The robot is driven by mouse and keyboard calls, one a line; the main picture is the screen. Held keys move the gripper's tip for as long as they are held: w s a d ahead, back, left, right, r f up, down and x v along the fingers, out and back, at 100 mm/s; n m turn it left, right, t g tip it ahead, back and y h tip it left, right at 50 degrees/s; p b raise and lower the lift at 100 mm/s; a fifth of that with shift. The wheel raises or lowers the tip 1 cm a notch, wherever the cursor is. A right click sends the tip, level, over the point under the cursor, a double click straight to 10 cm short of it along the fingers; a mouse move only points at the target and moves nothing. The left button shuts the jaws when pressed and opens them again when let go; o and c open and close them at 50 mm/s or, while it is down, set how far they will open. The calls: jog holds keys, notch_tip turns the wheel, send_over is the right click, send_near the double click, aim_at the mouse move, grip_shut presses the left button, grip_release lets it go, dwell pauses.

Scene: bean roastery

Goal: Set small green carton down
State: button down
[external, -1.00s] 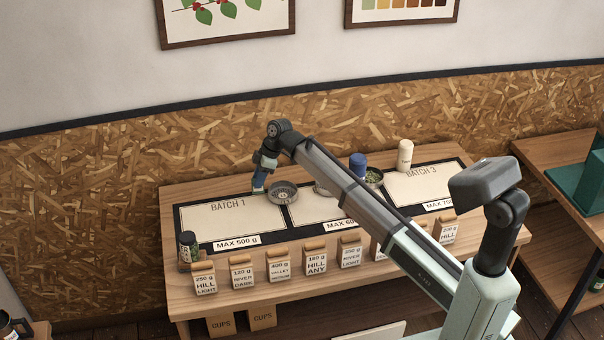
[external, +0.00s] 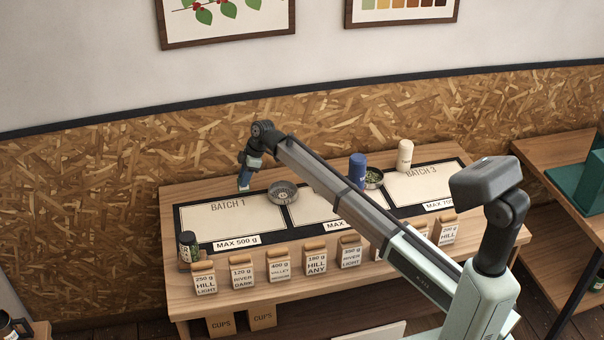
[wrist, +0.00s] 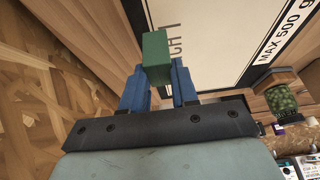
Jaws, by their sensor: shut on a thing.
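A small green carton (wrist: 155,58) is held between the blue fingers of my gripper (wrist: 157,78) in the wrist view. In the external view my gripper (external: 244,181) is over the back part of the BATCH 1 panel (external: 215,228), left of a round metal dish (external: 283,188). The carton is tiny there, at the fingertips. I cannot tell whether its underside touches the panel.
Several labelled bags (external: 281,266) line the table's front edge. A dark jar (external: 188,245) stands at the front left corner. A blue canister (external: 357,168), a dish of green beans (external: 373,177) and a cream canister (external: 405,154) stand further right. Most of BATCH 1 is clear.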

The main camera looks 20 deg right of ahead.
jog(key=shift+f, duration=1.95)
jog(key=shift+f, duration=0.1)
jog(key=c, duration=0.9)
grip_release()
jog(key=shift+o, duration=0.2)
jog(key=v, duration=1.2)
